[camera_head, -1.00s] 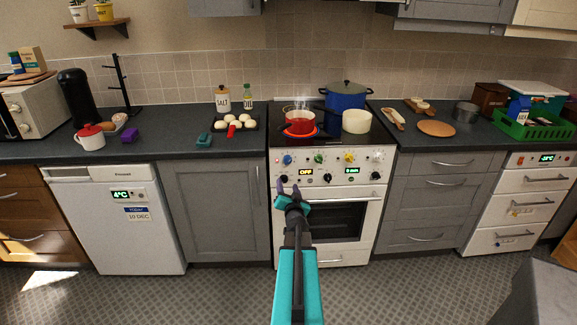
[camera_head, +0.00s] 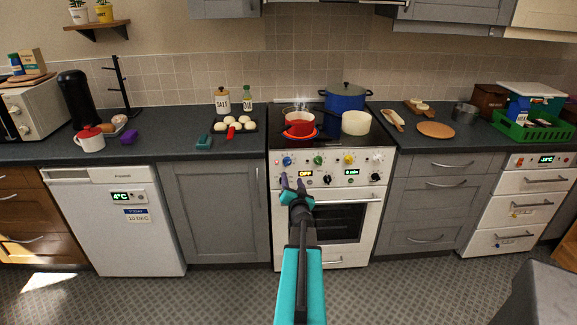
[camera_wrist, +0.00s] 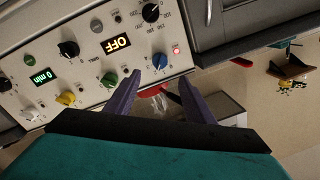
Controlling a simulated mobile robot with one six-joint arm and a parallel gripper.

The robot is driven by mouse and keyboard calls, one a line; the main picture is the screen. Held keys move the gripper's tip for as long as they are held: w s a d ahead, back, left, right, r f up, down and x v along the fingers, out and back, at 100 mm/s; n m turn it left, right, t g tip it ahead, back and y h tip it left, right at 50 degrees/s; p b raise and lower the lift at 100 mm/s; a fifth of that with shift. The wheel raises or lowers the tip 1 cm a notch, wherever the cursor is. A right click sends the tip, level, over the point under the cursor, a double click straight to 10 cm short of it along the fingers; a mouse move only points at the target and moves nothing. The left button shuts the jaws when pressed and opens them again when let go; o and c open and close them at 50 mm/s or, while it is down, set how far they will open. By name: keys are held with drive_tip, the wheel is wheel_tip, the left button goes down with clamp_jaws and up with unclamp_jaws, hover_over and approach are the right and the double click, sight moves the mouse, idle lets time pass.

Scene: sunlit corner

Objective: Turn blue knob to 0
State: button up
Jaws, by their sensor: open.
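The blue knob (camera_head: 287,160) is at the upper left of the white stove's control panel (camera_head: 330,169), beside a small red light. In the wrist view the blue knob (camera_wrist: 160,60) shows just beyond and between my fingertips, with a gap visible. Numbers are printed around it, but its pointer setting is too small to read. My gripper (camera_head: 292,178) is open and empty, just below the blue knob in the head view. Its two purple fingers also show in the wrist view (camera_wrist: 161,82).
A green knob (camera_head: 318,160), a yellow knob (camera_head: 348,159) and black knobs share the panel. A red pot (camera_head: 300,121) stands on a glowing ring. The oven handle (camera_head: 345,201) runs below the panel. The patterned floor in front is clear.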

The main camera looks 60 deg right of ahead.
sight(288, 164)
drive_tip(key=shift+p+x, duration=1.15)
drive_tip(key=shift+x, duration=4.85)
drive_tip(key=c, duration=1.1)
drive_tip(key=shift+o, duration=0.2)
